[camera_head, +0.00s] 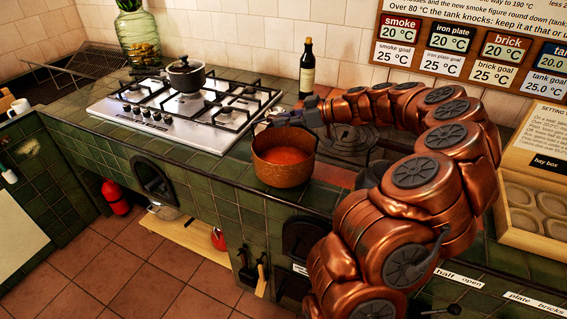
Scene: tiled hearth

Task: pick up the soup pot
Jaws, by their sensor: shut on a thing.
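The soup pot (283,172) is a round copper-brown pot with orange soup in it. It is upright at the front edge of the green tiled hearth, right of the steel hob. My gripper (272,120) is at the pot's back side, at the end of my copper-coloured arm, and is shut on the pot. The exact hold at the fingertips is small and hard to make out. I cannot tell whether the pot's base touches the tiles.
The steel hob (160,118) carries a dark lidded pot (186,76). A dark bottle (307,70) stands behind my gripper, near the wall. A green glass jar (138,40) is at the back left. A wooden tray box (530,210) is at the right.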

